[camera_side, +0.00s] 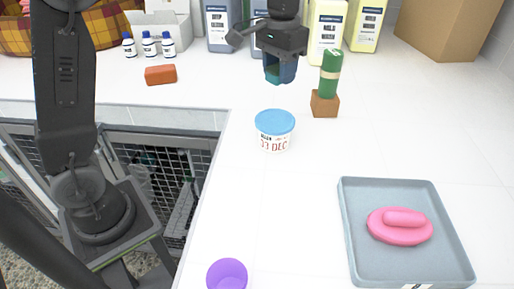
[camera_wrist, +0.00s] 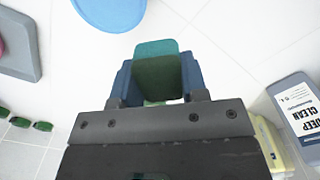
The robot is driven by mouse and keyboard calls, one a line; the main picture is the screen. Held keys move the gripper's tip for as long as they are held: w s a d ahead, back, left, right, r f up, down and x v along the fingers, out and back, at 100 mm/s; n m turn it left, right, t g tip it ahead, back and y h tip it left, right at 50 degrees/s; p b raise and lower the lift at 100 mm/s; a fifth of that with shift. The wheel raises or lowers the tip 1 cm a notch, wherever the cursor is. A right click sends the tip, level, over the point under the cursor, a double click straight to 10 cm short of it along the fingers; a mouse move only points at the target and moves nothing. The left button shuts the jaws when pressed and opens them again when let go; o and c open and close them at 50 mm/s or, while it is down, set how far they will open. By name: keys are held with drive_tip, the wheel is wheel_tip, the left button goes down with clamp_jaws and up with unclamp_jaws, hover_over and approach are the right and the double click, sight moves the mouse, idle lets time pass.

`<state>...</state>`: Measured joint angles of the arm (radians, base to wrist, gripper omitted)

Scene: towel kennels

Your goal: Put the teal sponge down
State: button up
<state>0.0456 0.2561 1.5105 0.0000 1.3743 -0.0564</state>
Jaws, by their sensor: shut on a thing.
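My gripper (camera_side: 281,70) is shut on the teal sponge (camera_wrist: 157,62), with one blue finger on each side of it. In the side view the sponge (camera_side: 272,68) is largely hidden by the fingers. The gripper points down at the back of the white counter (camera_side: 400,125), behind the blue-lidded tub (camera_side: 274,132) and left of the green roll on a brown block (camera_side: 324,104). It appears to be above the surface; the exact gap is hard to tell. In the wrist view the blue lid (camera_wrist: 112,8) is beyond the sponge.
Several jugs (camera_side: 327,28) stand close behind the gripper. A reddish-brown block (camera_side: 160,75) and small bottles (camera_side: 148,44) are at back left. A grey tray (camera_side: 356,240) with a pink item (camera_side: 400,226) is at front right. A purple cup (camera_side: 227,274) stands in front. The middle counter is clear.

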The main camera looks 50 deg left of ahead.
drive_tip(key=w+a+f, duration=0.2)
drive_tip(key=w, duration=0.1)
drive_tip(key=w+a+f, duration=0.2)
drive_tip(key=f, duration=0.1)
drive_tip(key=w+a+f, duration=0.2)
drive_tip(key=w+f, duration=0.1)
drive_tip(key=shift+w+f, duration=0.2)
drive_tip(key=shift+w, duration=0.15)
drive_tip(key=shift+s+d+r, duration=0.3)
drive_tip(key=shift+s+r, duration=0.05)
drive_tip(key=shift+r, duration=0.1)
drive_tip(key=s+d+r, duration=0.1)
drive_tip(key=s+r, duration=0.1)
drive_tip(key=s+d+r, duration=0.3)
drive_tip(key=s+r, duration=0.1)
drive_tip(key=s, duration=0.1)
drive_tip(key=shift+d+r, duration=0.4)
drive_tip(key=s+d, duration=0.1)
drive_tip(key=s+d+n, duration=0.1)
drive_tip(key=s, duration=0.1)
drive_tip(key=s+d+r+n, duration=0.1)
drive_tip(key=s+d, duration=0.1)
drive_tip(key=shift+r, duration=0.1)
drive_tip(key=shift+s+d+n, duration=0.45)
drive_tip(key=shift+s+n, duration=0.15)
drive_tip(key=shift+s, duration=0.1)
drive_tip(key=shift+w, duration=0.1)
